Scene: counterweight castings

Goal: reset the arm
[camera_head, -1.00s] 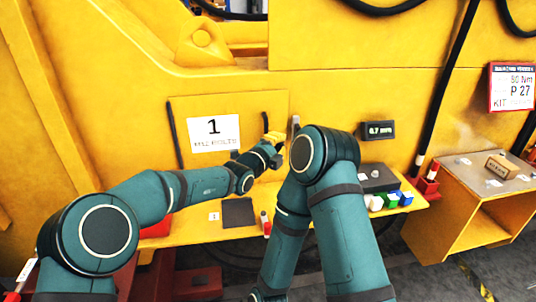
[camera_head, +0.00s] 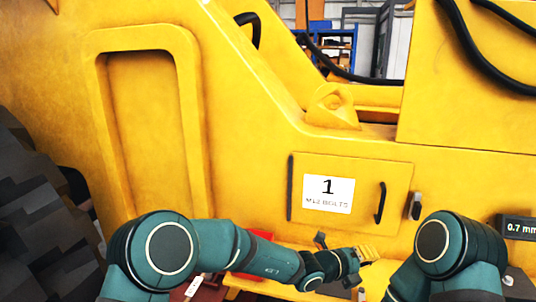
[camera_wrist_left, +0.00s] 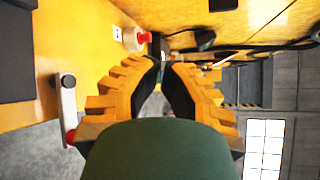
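My left arm comes in from the lower left in the head view. Its gripper (camera_head: 366,253), with yellow ridged fingers, is in front of the yellow machine below the door (camera_head: 385,170) labelled "1 M12 BOLTS". In the left wrist view the two fingers (camera_wrist_left: 164,66) stand apart with a gap between them and nothing held. The teal shell of my right arm shows at the lower right of the head view; its gripper is out of view.
The door has a black handle (camera_head: 380,203). A dark display reading 0.7 mm (camera_head: 520,228) is at the right edge. In the left wrist view, a white, red-topped item (camera_wrist_left: 135,39) and a grey bar-shaped item (camera_wrist_left: 67,100) are near the yellow shelf (camera_wrist_left: 80,35).

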